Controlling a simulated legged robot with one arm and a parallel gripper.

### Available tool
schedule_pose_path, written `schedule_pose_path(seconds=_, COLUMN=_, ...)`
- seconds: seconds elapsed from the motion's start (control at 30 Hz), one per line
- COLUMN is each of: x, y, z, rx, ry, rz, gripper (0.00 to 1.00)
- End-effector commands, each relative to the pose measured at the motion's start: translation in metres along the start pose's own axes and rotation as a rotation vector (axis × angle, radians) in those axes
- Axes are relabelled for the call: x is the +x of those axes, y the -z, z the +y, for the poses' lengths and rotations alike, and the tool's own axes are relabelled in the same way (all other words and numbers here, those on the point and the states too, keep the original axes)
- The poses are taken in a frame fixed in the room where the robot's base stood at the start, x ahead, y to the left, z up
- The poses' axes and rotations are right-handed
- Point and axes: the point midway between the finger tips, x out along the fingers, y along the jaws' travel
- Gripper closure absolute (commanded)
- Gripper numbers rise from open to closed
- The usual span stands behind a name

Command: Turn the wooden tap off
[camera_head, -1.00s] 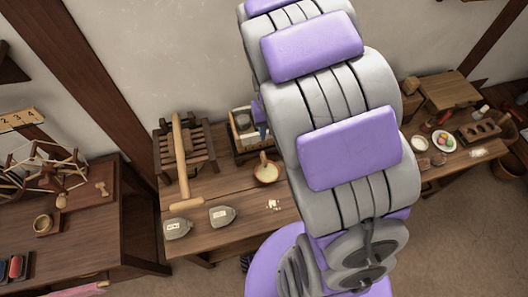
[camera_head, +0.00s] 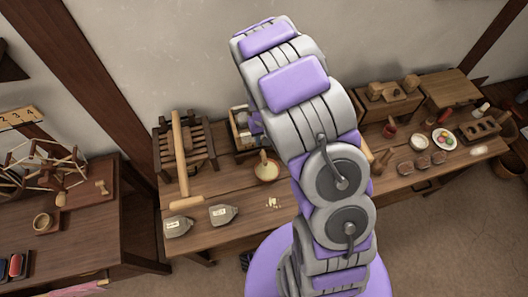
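I cannot pick out the wooden tap in the head view; my arm covers the middle of the long wooden workbench (camera_head: 215,243). On the bench's right part stands a wooden box with small rounded blocks on top (camera_head: 390,105), and a small reddish-brown upright piece (camera_head: 389,130) is in front of it. Neither is clearly a tap. My grey and purple arm rises from the bottom centre and reaches over the bench towards the wall. My gripper's fingers do not show.
A plate of coloured balls (camera_head: 444,139) is at right. A separate table (camera_head: 90,235) stands at left.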

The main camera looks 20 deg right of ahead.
Motion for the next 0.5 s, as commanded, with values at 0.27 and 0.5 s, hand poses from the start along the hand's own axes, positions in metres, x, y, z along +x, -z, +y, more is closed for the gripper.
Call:
schedule_pose_path(seconds=0.27, x=0.055, y=-0.001, z=0.000, rx=0.001, ry=0.001, rz=-0.004, gripper=0.62)
schedule_pose_path(seconds=0.5, x=0.087, y=0.000, z=0.000, rx=0.000, ry=0.000, rz=0.001, gripper=0.62)
